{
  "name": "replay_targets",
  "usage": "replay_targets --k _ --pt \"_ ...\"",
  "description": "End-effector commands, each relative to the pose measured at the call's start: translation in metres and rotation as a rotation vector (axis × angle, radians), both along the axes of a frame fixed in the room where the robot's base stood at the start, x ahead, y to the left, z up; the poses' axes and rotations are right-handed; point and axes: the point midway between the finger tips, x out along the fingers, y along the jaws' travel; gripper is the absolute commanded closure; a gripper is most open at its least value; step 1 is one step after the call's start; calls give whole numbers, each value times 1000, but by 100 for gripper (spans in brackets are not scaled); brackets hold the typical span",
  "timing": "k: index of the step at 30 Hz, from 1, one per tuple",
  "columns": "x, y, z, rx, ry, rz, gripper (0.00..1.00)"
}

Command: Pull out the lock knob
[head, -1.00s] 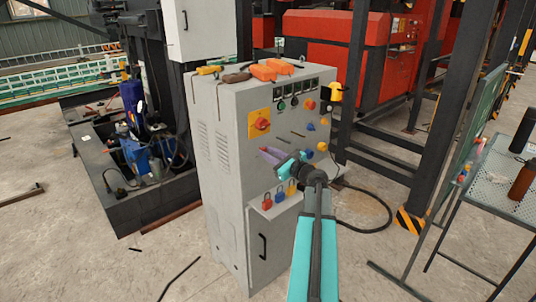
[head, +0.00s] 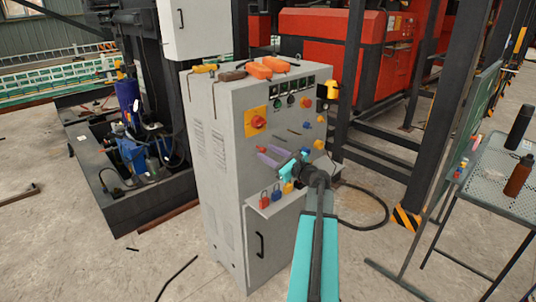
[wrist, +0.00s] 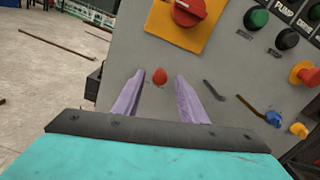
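A small round red knob (wrist: 159,76) sits on the grey panel in the wrist view, between my gripper's two fingers. It is most likely the lock knob; no label on it is readable. My gripper (wrist: 154,90) is open, with one purple finger on each side of the knob and a gap to both. I cannot tell how far the fingertips are from the panel. In the head view my gripper (head: 266,156) is at the front of the grey cabinet (head: 212,175), below the red rotary switch (head: 258,122) on its yellow plate. I cannot make out the red knob there.
A blue-tipped lever (wrist: 272,118) and a yellow knob (wrist: 298,129) stick out to the right. Orange items (head: 260,70) lie on the cabinet top. A mesh table (head: 490,175) stands at the right. The floor left of the cabinet is partly clear.

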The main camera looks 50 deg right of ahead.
Motion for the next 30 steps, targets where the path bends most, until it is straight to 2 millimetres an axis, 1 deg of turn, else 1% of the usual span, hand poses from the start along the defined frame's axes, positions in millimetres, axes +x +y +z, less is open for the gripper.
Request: replay_targets --k 8,14,20,30 --pt "0 0 1 0 -2 1 62" --pt "-11 1 0 0 -1 -2 62" --pt "-36 3 0 0 -1 -3 62" --pt "-91 8 -1 1 -2 -2 62"
